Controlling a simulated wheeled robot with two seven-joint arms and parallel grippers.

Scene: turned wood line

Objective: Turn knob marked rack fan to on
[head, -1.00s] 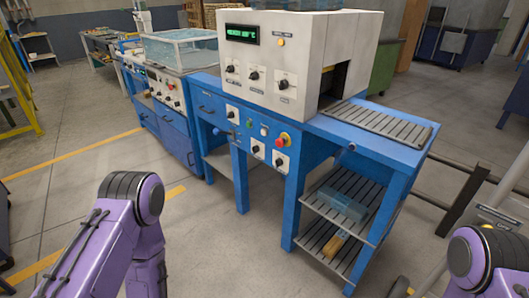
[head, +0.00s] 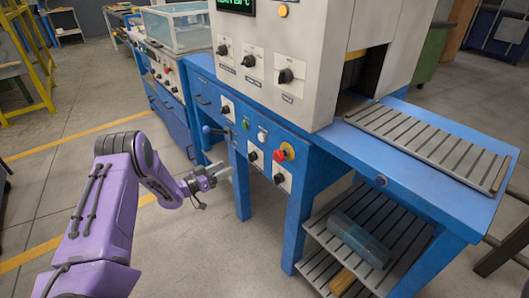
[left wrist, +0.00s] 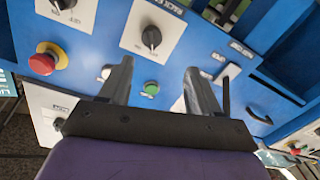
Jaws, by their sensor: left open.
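A black knob on a white plate shows large in the left wrist view (left wrist: 151,38), with tilted lettering that may read rack fan. It seems to be the lower-left knob on the blue front panel in the head view (head: 252,155). My left gripper (head: 217,178) is open and empty, in front of the panel and to the left of this knob. In the left wrist view its two spread fingers (left wrist: 158,78) point toward the panel, apart from the knob. The knob's setting is too small to tell. My right gripper is not in view.
A red emergency button (head: 284,152), a green button (head: 262,137) and another black knob (head: 279,178) sit close by. The slatted shelf (head: 390,235) holds a bluish block. Floor left of the machine is clear.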

